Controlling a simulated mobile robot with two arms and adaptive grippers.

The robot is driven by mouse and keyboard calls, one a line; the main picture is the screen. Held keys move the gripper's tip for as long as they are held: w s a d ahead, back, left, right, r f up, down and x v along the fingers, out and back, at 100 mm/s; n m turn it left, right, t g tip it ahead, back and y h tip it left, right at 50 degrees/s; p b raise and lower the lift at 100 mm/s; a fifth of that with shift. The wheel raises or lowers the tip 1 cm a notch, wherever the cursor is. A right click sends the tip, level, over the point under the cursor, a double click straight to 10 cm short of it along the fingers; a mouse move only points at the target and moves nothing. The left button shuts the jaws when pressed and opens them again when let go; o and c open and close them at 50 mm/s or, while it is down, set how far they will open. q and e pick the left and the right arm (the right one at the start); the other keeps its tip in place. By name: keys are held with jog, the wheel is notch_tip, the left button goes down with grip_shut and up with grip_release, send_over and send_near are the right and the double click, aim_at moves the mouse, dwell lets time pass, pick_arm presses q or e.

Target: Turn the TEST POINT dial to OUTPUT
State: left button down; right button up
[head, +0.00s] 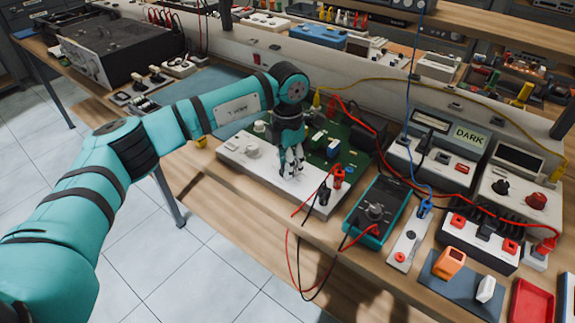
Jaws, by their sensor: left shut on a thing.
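My left gripper (293,172) points down at a white panel (262,176) on the bench, in front of a green circuit board (325,137). Its fingers are shut on a small knob there, which I take to be the TEST POINT dial. The fingers hide most of the knob, so I cannot see which way it points. No TEST POINT or OUTPUT lettering is readable. Another pale knob (252,149) stands on the panel to the left of the gripper, apart from it. My right gripper is not in view.
Red and black leads hang at the panel's right end, near a teal multimeter (376,212). A grey instrument with a DARK display (470,137) stands farther right. A large black unit (120,45) is at the back left. The bench's front edge is close to the panel.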

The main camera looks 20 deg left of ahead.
pick_arm(q)
jog(key=shift+r+m, duration=0.1)
jog(key=shift+m, duration=0.2)
dwell(0.4)
jog(key=c, duration=1)
grip_release()
notch_tip(320, 180, up, 12)
